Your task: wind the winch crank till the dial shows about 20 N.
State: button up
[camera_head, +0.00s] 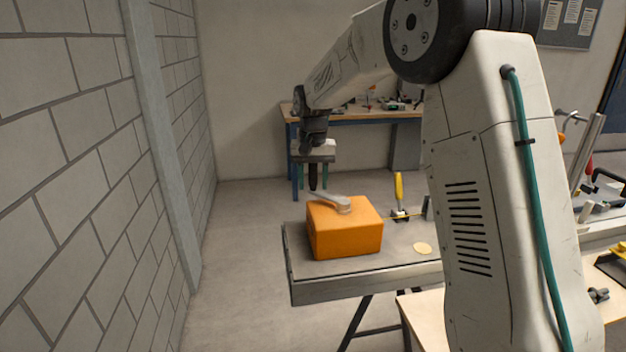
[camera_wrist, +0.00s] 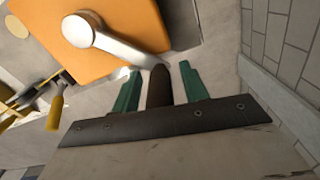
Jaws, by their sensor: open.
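The orange winch box (camera_head: 345,235) stands on a grey bench top (camera_head: 300,265). Its silver crank arm (camera_head: 328,201) lies across the top and points left, toward a dark upright handle (camera_head: 313,180). My gripper (camera_head: 312,172) is above the crank's outer end, pointing down. In the wrist view, my gripper's (camera_wrist: 160,82) teal fingers are open on either side of the dark handle (camera_wrist: 159,86), with gaps visible. The silver crank arm (camera_wrist: 118,47) runs from its round hub to that handle. I cannot make out a readable dial in either view.
A yellow-handled clamp (camera_head: 399,190) stands behind the box to the right, near a thin yellow line. A pale round disc (camera_head: 422,248) lies on the bench top. A block wall (camera_head: 90,180) rises at left. A workbench (camera_head: 350,121) stands at the back.

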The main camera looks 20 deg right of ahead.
jog(key=shift+c, duration=0.3)
grip_shut()
jog(key=d+m, duration=0.2)
jog(key=w+d+m, duration=0.1)
jog(key=shift+d+m, duration=0.4)
jog(key=shift+w+d, duration=0.1)
jog(key=shift+d, duration=0.2)
jog(key=shift+o, duration=0.3)
grip_release()
notch_tip(320, 180, up, 8)
